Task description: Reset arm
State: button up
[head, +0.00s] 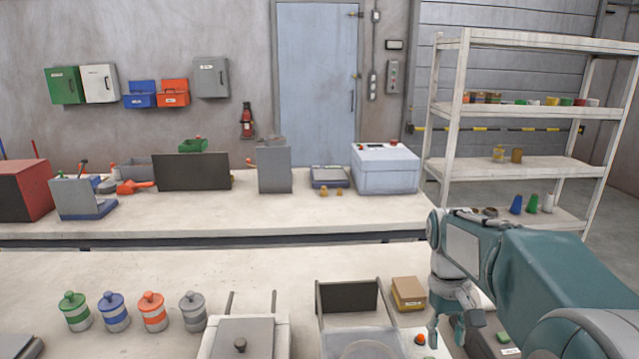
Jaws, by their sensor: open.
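My arm comes in from the lower right in the head view, and my gripper (447,328) hangs from its end, pointing down. Its fingers are apart and nothing shows between them. It is over the right part of the near bench (250,270), to the right of a small cardboard box (408,293) and a small red knob (420,339). I cannot tell its exact height above the bench.
Four-coloured lidded jars stand at the left, the green one (74,311) outermost. A grey-lidded unit (240,338) and a dark-panelled machine (348,298) stand mid-bench. A far bench (300,212) holds equipment. A shelf rack (520,165) stands behind my arm.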

jog(key=s+a+r+t, duration=0.1)
jog(key=s+a+t, duration=0.3)
jog(key=s, duration=0.3)
jog(key=s+a+r+t, duration=0.1)
jog(key=s+a+t, duration=0.3)
jog(key=s, duration=0.4)
jog(key=shift+s+a+r, duration=0.2)
jog(key=shift+r, duration=0.1)
